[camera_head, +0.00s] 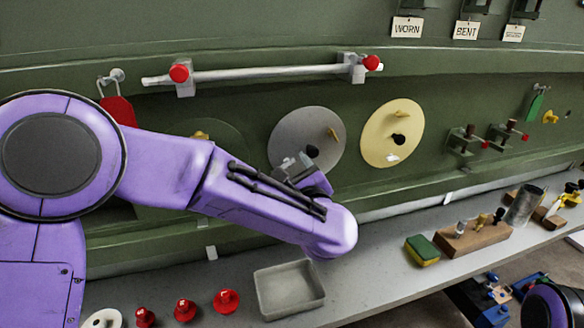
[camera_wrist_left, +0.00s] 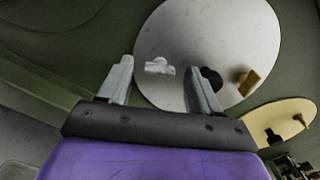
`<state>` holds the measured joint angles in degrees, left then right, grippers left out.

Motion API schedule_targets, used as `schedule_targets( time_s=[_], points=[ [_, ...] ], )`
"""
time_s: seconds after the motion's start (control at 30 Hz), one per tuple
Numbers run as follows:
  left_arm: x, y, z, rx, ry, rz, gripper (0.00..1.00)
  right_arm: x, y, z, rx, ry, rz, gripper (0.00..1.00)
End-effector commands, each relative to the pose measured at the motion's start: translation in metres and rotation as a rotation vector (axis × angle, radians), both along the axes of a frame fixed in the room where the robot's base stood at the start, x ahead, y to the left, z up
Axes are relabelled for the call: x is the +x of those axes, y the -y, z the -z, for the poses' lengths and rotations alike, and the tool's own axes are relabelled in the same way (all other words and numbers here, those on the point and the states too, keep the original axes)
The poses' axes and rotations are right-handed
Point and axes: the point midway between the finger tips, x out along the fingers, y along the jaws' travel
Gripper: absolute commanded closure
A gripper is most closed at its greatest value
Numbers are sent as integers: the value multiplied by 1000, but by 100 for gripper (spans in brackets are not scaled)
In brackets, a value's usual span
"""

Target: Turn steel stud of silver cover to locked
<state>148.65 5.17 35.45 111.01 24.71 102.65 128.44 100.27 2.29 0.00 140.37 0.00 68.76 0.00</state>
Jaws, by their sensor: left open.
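The silver cover (camera_head: 303,127) is a round disc on the green fuselage wall, and it fills the upper middle of the left wrist view (camera_wrist_left: 190,30). It carries a black knob (camera_wrist_left: 211,77), a yellow tab (camera_wrist_left: 249,82) and a small pale steel stud (camera_wrist_left: 158,66), whose bar lies roughly crosswise in that view. My left gripper (camera_head: 298,164) is open in front of the cover's lower left. In the wrist view its fingers (camera_wrist_left: 160,72) stand either side of the stud, apparently not touching it. The head view does not show the stud clearly behind the gripper. My right gripper is out of view.
A gold cover (camera_head: 380,133) sits right of the silver one. A rail (camera_head: 265,74) with red knobs runs above. The bench below holds a grey tray (camera_head: 289,304), red knobs (camera_head: 226,301), a sponge (camera_head: 422,251) and a wooden block (camera_head: 473,240).

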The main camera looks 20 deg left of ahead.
Motion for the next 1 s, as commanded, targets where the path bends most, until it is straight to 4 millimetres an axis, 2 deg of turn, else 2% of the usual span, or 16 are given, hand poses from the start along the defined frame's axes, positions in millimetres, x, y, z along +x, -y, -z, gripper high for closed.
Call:
schedule_targets(
  time_s=[0.03,0.07,0.2,0.23,0.57,1.0],
  points=[
    [0,0,0,0,0,0,36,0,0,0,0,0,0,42],
    [0,0,0,0,0,0,43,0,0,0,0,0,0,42],
    [0,0,0,0,0,0,88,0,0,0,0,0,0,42],
    [0,0,0,0,0,0,93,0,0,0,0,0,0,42],
    [0,0,1,25,-15,-1,93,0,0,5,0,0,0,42],
    [0,0,3,275,-182,-3,93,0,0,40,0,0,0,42]
  ],
)
